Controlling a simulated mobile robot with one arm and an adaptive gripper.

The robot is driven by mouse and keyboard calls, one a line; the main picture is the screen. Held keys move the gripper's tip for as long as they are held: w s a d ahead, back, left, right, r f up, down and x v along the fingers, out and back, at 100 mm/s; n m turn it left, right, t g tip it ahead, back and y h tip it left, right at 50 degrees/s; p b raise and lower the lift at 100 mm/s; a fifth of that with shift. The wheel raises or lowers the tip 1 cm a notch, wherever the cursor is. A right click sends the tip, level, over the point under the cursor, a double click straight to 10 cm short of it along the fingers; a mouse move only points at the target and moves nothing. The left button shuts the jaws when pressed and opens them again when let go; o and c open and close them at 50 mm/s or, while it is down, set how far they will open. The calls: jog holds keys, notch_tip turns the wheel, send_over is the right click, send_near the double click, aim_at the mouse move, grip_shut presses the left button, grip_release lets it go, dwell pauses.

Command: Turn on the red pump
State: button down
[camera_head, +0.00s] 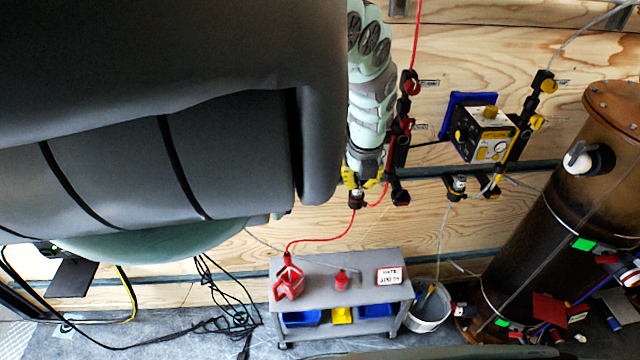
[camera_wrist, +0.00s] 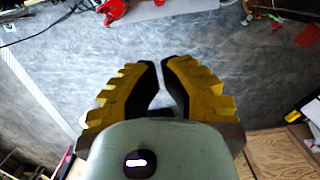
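No red pump body can be made out; the wall area behind my arm is hidden. A red-handled valve (camera_head: 410,84) sits on a black vertical fitting right of my arm, with a red hose above it. My gripper (camera_head: 362,182) has yellow fingers and hangs in front of the wall, left of this fitting, overlapping a small black fitting (camera_head: 357,199) with a red hose; contact cannot be told. In the wrist view the fingers (camera_wrist: 163,72) have a narrow gap with only floor between them. A yellow-and-white pump box (camera_head: 485,134) sits on a blue mount to the right.
A grey cart (camera_head: 350,285) stands below with a red jug (camera_head: 288,278) and a labelled sign (camera_head: 389,275). A white bucket (camera_head: 428,308) is beside it. A rusty brown tank (camera_head: 535,230) stands at right. Cables (camera_head: 215,290) lie on the floor at left.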

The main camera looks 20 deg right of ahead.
jog(key=w, duration=0.2)
jog(key=w+d, duration=0.1)
jog(key=shift+w+f, duration=0.15)
jog(key=shift+w, duration=0.2)
jog(key=shift+w, duration=0.1)
dwell(0.3)
